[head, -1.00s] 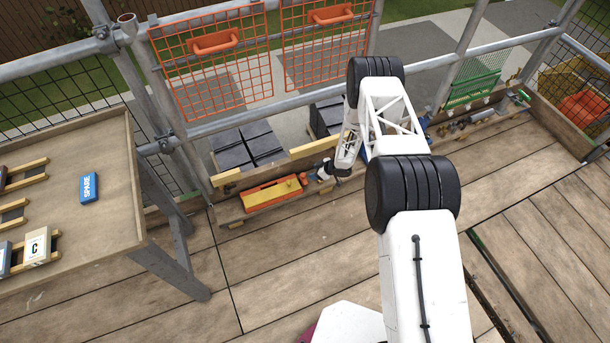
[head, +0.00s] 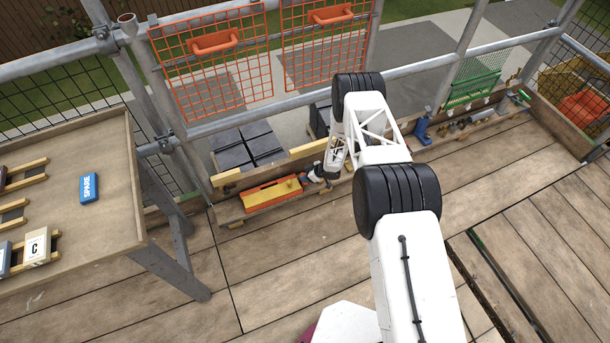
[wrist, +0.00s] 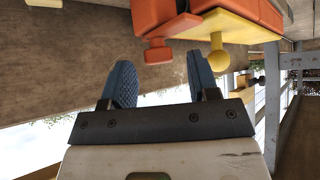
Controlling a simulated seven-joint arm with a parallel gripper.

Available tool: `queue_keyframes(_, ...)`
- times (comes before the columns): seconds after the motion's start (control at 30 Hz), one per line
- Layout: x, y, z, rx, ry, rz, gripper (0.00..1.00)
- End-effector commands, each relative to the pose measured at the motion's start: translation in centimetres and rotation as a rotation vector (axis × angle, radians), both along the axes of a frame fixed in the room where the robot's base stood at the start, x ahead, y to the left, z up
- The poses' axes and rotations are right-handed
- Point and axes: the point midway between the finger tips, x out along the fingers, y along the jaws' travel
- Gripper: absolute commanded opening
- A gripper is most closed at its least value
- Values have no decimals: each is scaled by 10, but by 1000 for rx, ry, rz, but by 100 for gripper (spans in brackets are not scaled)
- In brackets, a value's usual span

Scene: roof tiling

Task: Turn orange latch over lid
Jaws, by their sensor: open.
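An orange box (head: 250,203) with a yellow lid (head: 272,192) sits in the wooden trough beyond the deck. In the wrist view the box (wrist: 150,12) and the yellow lid (wrist: 235,24) with its yellow knob (wrist: 218,56) lie across the top. An orange knobbed piece, which looks like the latch (wrist: 158,52), sticks out from the box's edge beside the lid. My gripper (wrist: 158,62) is open, with its two blue fingers pointing toward the box and the orange piece showing between them. In the head view my gripper (head: 312,176) is small at the box's right end; contact cannot be told.
A wooden table (head: 100,200) with a blue SPARE block (head: 89,188) stands at the left. Grey tiles (head: 250,145) are stacked behind the trough. Scaffold rails and orange mesh panels (head: 212,70) rise above it. A blue tool (head: 424,130) lies to the right.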

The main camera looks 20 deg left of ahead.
Motion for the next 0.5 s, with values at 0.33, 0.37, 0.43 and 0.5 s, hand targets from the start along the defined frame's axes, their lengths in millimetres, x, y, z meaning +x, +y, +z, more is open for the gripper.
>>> queue_keyframes(0.33, 0, 8, -6, 1, 0, 0, 55)
queue_keyframes(0.37, 0, 8, -6, 1, -1, 1, 55)
queue_keyframes(0.43, 0, 8, -6, 1, -1, 1, 55)
queue_keyframes(0.5, 0, 8, -6, 1, -1, 1, 55)
